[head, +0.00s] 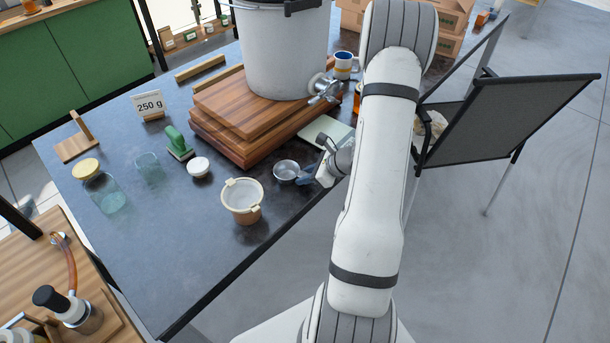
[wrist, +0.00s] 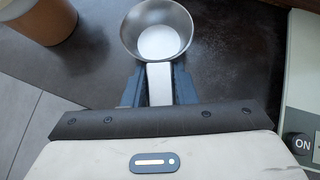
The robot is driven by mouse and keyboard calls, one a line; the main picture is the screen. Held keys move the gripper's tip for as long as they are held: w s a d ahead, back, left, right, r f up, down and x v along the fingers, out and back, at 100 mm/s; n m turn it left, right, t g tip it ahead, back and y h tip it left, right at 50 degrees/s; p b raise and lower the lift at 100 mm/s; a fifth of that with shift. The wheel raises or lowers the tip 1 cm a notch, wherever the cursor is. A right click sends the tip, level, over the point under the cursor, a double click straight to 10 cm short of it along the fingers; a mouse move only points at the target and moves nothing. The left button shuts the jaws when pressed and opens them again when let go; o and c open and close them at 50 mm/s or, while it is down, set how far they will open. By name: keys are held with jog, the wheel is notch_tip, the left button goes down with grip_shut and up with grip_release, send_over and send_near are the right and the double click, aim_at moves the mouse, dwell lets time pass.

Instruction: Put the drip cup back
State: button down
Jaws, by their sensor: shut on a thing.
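The drip cup, a small round metal cup (head: 286,170), is at the dark countertop beside the tan pot. It also shows in the wrist view (wrist: 157,38), with a pale round bottom inside. My gripper (head: 305,176) is shut on the cup's flat light handle, seen between the fingers in the wrist view (wrist: 158,88). I cannot tell whether the cup rests on the counter or hangs just above it. The big white honey tank (head: 282,50) stands on stacked wooden boards (head: 240,125), its metal tap (head: 324,88) facing right over the board's edge.
A scale (head: 326,133) lies below the tap, partly hidden by my arm; its ON button shows in the wrist view (wrist: 301,143). A tan pot (head: 242,201), a white-lidded jar (head: 198,167) and glass jars (head: 107,193) stand left. The counter's front left is clear.

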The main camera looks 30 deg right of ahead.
jog(key=c, duration=1.2)
grip_release()
jog(key=shift+o, duration=0.2)
jog(key=shift+r, duration=0.1)
jog(key=shift+d+r+p, duration=0.1)
jog(key=shift+r+p, duration=0.1)
jog(key=shift+p, duration=0.1)
jog(key=v, duration=1.1)
jog(key=s+a+r+n+g, duration=0.1)
jog(key=a+r+n+g, duration=0.1)
jog(key=a+r+n, duration=0.4)
jog(key=s+a+r+n+g, duration=0.2)
jog(key=a+r+n+g, duration=0.1)
jog(key=a+n, duration=0.4)
jog(key=s+a+r+n+h, duration=0.6)
jog(key=s+a+r+n, duration=0.2)
jog(key=n, duration=0.6)
jog(key=shift+s+a+r+n+h, duration=0.3)
jog(key=shift+s+a+r, duration=0.1)
jog(key=shift+s, duration=0.45)
